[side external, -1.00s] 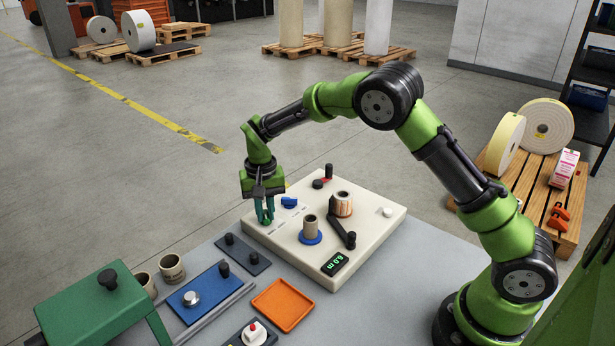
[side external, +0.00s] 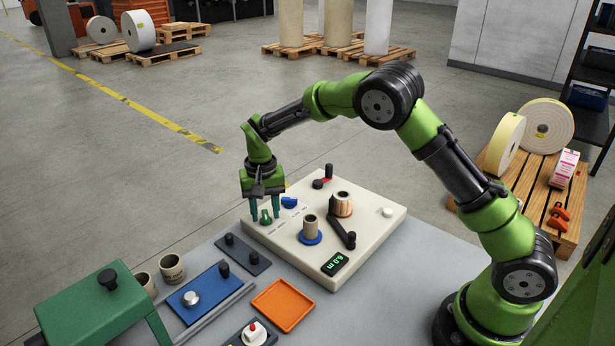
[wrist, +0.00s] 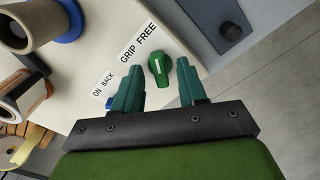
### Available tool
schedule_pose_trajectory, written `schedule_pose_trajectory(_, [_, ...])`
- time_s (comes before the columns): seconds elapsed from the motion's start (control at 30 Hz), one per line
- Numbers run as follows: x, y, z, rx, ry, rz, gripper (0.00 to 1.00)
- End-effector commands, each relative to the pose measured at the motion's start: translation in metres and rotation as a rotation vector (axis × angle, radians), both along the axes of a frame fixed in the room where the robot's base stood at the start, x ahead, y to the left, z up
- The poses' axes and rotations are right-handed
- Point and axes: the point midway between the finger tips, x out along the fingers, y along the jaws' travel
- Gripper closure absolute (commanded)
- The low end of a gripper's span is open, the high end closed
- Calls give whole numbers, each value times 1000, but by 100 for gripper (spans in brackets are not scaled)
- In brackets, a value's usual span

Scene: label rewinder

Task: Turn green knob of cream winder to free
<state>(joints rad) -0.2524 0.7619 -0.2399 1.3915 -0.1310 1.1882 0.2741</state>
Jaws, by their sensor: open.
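The cream winder (side external: 350,262) stands on the grey table. Its green knob (side external: 266,217) is near the left corner of its top. My gripper (side external: 264,213) points down over the knob, with its fingers open and spread on either side of it. In the wrist view the green knob (wrist: 162,70) shows between the two teal fingers, clear of both, with a white line on it. Beside it is the label "GRIP FREE" (wrist: 138,43). I cannot tell for sure which word the white line points to.
A blue knob (side external: 289,202) sits close behind the green one, by the "ON BACK" label (wrist: 103,86). The winder also carries a black crank (side external: 342,226), a blue-based spindle (side external: 311,238) and a red-marked lever (side external: 323,179). An orange tray (side external: 283,304) lies in front.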

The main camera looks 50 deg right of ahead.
Motion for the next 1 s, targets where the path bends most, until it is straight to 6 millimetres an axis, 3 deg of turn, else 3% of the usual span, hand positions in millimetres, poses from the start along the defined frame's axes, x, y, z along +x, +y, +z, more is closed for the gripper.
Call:
schedule_pose_trajectory(0.17, [1,0,23,1,-6,0,58])
schedule_pose_trajectory(0.5, [1,0,105,1,-7,-1,58])
schedule_pose_trajectory(0.7, [1,0,145,1,-6,-1,58])
schedule_pose_trajectory(1.0, [0,0,168,0,-3,-2,58])
